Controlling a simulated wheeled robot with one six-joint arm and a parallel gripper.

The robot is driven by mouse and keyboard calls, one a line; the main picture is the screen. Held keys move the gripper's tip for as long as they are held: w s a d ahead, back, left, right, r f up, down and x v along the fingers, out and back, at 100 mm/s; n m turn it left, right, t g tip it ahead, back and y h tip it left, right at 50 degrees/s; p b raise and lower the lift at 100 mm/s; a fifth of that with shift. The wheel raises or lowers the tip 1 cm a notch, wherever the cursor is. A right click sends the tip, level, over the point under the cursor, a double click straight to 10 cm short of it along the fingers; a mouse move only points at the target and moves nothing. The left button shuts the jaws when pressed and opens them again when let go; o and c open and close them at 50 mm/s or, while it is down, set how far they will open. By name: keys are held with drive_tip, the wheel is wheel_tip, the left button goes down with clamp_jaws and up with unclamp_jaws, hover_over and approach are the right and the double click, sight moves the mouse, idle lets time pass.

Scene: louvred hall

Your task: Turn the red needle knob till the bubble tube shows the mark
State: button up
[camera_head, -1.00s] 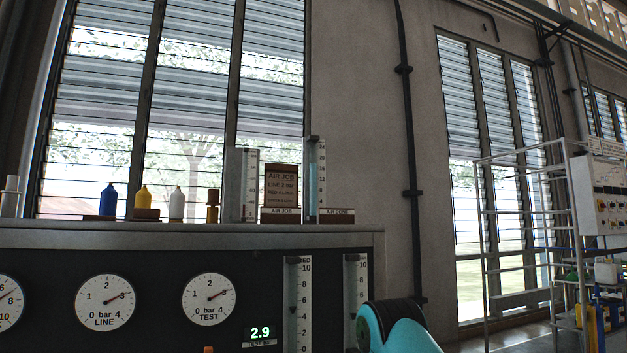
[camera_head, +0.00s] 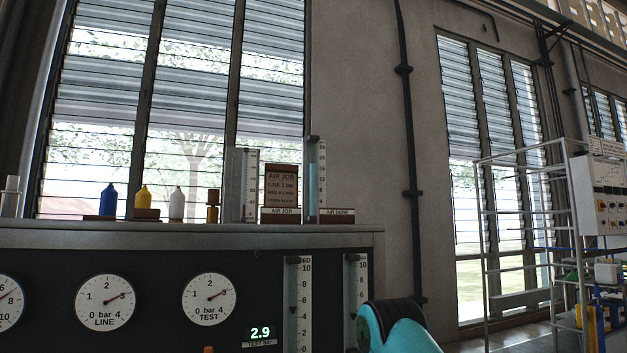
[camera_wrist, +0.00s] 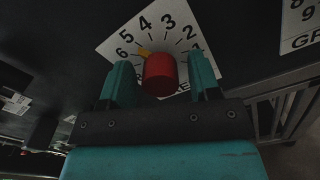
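The red knob (camera_wrist: 160,76) sits on a white dial (camera_wrist: 133,28) numbered around its edge. Its yellow pointer (camera_wrist: 144,52) lies between 4 and 5. My gripper (camera_wrist: 160,63) has its two teal fingers on either side of the knob, with a dark gap showing on each side; contact is not visible. In the head view, a clear upright tube with pale blue in it (camera_head: 313,183) stands on the panel top beside a numbered scale. My gripper is hidden in the head view.
Signs (camera_head: 282,184) and small bottles (camera_head: 143,201) line the panel top. A second dial (camera_wrist: 301,24) is at the wrist view's upper right.

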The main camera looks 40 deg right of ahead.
drive_tip(key=shift+o, duration=0.2)
drive_tip(key=shift+f, duration=0.1)
drive_tip(key=b+v, duration=0.7)
drive_tip(key=b, duration=0.3)
drive_tip(key=shift+b, duration=0.35)
